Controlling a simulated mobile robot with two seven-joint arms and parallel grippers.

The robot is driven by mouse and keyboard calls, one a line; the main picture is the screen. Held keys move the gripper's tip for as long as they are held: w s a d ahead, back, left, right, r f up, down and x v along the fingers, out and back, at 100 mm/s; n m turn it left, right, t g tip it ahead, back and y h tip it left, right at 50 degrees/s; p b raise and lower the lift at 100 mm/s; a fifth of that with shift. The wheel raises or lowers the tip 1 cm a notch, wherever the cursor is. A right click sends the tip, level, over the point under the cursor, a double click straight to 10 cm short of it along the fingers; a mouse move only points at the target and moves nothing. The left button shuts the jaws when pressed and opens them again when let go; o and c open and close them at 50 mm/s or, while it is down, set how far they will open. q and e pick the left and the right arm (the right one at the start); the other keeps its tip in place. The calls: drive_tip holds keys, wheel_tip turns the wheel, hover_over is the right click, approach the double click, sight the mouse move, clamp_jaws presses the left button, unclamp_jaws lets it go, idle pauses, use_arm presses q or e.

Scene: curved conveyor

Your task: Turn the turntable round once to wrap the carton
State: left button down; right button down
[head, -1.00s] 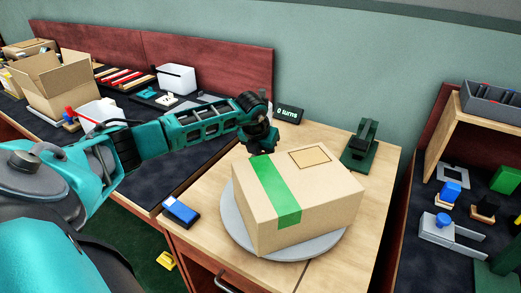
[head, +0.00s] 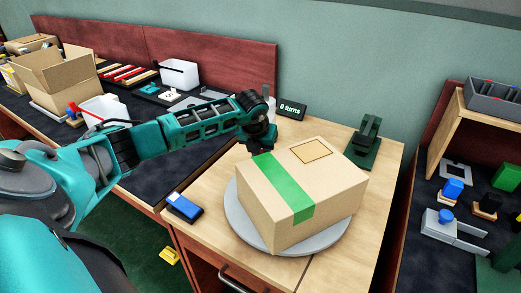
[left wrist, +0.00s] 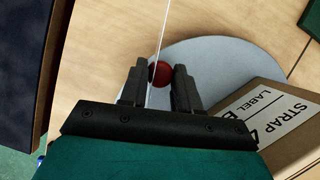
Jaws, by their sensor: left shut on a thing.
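The brown carton (head: 285,185) with a green strip (head: 285,188) across its top sits on the round grey turntable (head: 236,221). In the left wrist view the carton's side (left wrist: 285,125) carries printed white labels, and the turntable (left wrist: 225,62) shows behind the fingers. My left gripper (head: 257,147) is at the turntable's far left side, beside the carton. In the left wrist view its fingers (left wrist: 160,85) are shut on a red knob (left wrist: 160,72) at the turntable's rim. The head view hides the knob. My right gripper is out of view.
A small sign (head: 292,107) reads "0 turns". A dark green device (head: 367,142) stands behind the carton. A side bench (head: 420,262) with parts is at the right. A thin white line crosses the left wrist view.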

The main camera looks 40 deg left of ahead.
use_arm(q)
drive_tip(key=c, duration=0.8)
unclamp_jaws()
drive_tip(key=shift+c, duration=0.2)
drive_tip(key=shift+r, duration=0.1)
drive_tip(key=p+v, duration=0.1)
drive_tip(key=v, duration=1.1)
drive_tip(key=shift+s+r, duration=0.25)
drive_tip(key=shift+r, duration=0.1)
